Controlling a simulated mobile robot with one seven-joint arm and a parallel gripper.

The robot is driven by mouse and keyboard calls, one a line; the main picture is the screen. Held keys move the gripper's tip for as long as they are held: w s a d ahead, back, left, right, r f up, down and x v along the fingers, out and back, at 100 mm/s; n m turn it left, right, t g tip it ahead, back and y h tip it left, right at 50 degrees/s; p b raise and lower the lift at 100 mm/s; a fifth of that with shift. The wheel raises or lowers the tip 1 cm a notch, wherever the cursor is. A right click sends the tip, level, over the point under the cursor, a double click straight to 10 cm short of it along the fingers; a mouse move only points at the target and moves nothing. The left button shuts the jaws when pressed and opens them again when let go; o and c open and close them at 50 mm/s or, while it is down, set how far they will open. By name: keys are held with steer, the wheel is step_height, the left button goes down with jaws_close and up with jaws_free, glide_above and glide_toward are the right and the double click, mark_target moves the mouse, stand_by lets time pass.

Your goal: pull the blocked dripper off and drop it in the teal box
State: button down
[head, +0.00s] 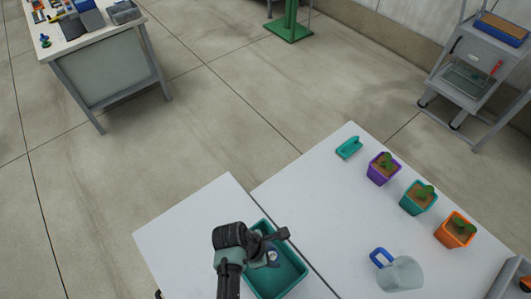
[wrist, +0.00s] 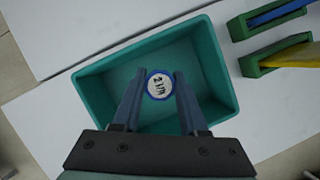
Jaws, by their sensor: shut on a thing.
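The teal box (head: 293,284) stands on the white table at the bottom of the head view. In the wrist view the teal box (wrist: 222,62) lies open below my gripper, and its visible floor is bare. My gripper (head: 274,247) is over the box, pointing down. Its two fingers are shut on the dripper (wrist: 159,84), a small round piece with a blue rim and a white face with dark lettering. The dripper appears above the box floor, inside the outline of the walls. In the head view my gripper and arm hide part of the box.
Purple (head: 379,174), teal (head: 415,202) and orange (head: 454,234) pots with seedlings stand at the right. A clear jug (head: 402,274) with a blue handle is nearer. A small teal object (head: 348,147) lies at the far corner. Green holders (wrist: 262,60) stand beside the box.

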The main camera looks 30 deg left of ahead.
steer(key=shift+f, duration=0.1)
steer(key=shift+c, duration=1.8)
jaws_free()
steer(key=v, duration=1.3)
steer(key=shift+a+f, duration=0.1)
